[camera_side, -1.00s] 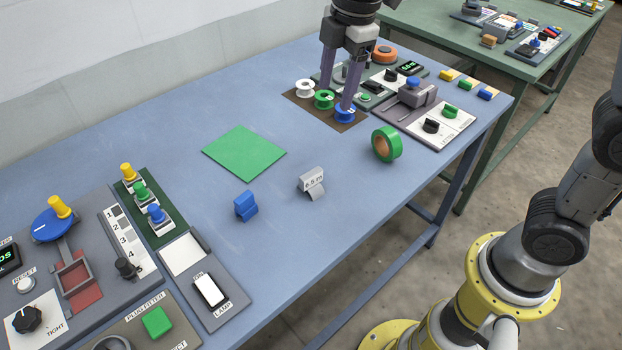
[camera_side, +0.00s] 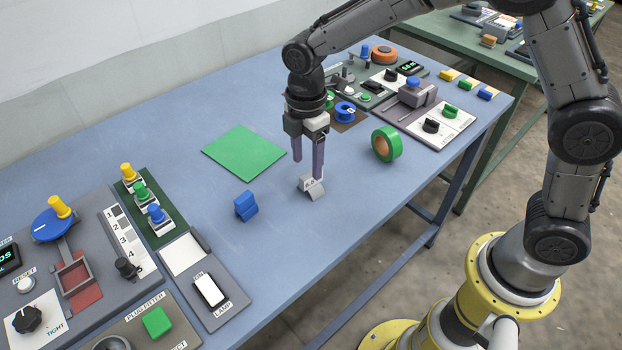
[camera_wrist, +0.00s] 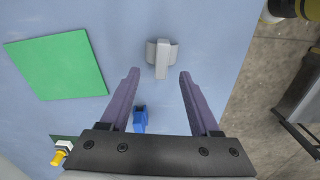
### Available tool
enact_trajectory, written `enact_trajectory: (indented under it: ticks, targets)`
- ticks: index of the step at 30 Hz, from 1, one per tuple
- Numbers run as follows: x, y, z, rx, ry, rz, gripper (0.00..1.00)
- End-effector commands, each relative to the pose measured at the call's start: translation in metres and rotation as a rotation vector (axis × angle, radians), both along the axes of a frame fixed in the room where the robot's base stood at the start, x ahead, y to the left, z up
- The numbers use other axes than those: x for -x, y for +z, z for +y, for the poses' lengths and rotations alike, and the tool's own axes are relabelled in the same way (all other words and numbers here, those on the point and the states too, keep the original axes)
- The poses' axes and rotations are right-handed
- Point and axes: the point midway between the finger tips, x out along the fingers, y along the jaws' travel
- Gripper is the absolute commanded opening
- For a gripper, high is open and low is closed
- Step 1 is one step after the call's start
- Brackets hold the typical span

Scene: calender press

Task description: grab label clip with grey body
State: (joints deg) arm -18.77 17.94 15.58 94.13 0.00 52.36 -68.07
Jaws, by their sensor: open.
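The label clip with the grey body (camera_side: 314,191) stands on the blue table in the side view, partly hidden behind one finger. It also shows in the wrist view (camera_wrist: 161,58), apart from the fingertips and just beyond them, roughly centred between them. My gripper (camera_side: 307,168) is open and empty, pointing down above and close to the clip. In the wrist view its two purple fingers (camera_wrist: 159,74) are spread wide. A blue clip (camera_side: 245,206) stands to the left of the grey one; it shows in the wrist view (camera_wrist: 140,118) between the fingers, lower in the picture.
A green sheet (camera_side: 244,153) lies flat behind the clips. A green tape roll (camera_side: 386,144) stands to the right. The table around the clips is clear.

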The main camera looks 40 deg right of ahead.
Motion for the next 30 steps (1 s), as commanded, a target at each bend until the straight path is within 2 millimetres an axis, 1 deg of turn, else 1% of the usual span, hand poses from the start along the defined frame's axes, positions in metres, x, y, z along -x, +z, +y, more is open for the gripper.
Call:
enact_trajectory:
  ticks: [4,8,12,15,21,26,30]
  targets:
    - [0.002,-0.015,-0.004,0.002,-0.001,0.004,0.63]
    - [0.004,-0.034,-0.010,0.002,-0.001,0.004,0.63]
    - [0.003,-0.048,-0.009,0.001,0.000,0.002,0.63]
    - [0.003,-0.052,-0.008,0.000,0.000,0.001,0.63]
    - [0.002,-0.052,-0.008,0.000,0.000,0.000,0.63]
    - [0.002,-0.052,-0.008,0.000,0.000,0.000,0.34]
    - [0.002,-0.052,-0.008,0.000,0.000,0.000,0.09]
